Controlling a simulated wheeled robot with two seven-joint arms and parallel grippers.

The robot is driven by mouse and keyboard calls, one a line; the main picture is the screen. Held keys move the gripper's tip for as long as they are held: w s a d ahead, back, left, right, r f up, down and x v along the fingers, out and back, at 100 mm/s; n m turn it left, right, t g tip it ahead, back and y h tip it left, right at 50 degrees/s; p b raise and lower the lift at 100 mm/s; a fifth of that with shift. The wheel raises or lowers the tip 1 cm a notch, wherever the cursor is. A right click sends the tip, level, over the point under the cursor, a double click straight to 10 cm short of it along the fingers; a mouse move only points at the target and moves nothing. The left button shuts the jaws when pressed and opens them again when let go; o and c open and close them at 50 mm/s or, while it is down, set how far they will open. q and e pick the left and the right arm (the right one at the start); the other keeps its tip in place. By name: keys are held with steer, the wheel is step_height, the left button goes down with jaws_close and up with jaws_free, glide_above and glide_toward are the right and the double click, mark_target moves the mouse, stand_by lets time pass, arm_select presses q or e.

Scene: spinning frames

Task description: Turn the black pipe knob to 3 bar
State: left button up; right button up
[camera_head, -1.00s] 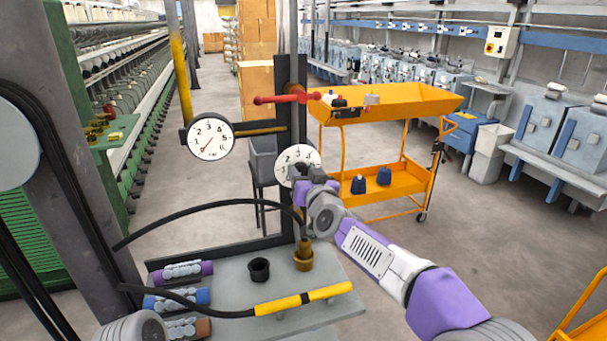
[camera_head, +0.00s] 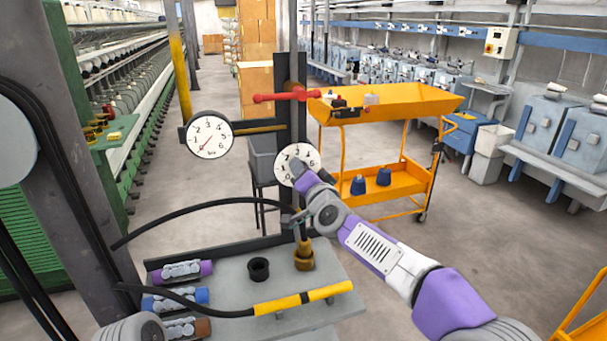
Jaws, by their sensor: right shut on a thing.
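The left white gauge (camera_head: 209,137) shows whole, with a thin red needle slanting to the lower left. My left gripper is out of view.
A red valve handle (camera_head: 286,97) sits above the gauges. A black hose arches across to the pipe. An orange cart (camera_head: 418,100) stands behind right.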

steer(key=shift+f+m+b, duration=0.15)
steer(key=shift+m+b, duration=0.7)
steer(key=shift+m, duration=4.25)
steer(key=o, duration=1.1)
steer(key=shift+c, duration=0.2)
steer(key=b+v, duration=0.1)
steer(key=v, duration=0.6)
steer(key=shift+s+d+b, duration=0.15)
steer(key=shift+s+b, duration=0.1)
steer(key=shift+b, duration=0.1)
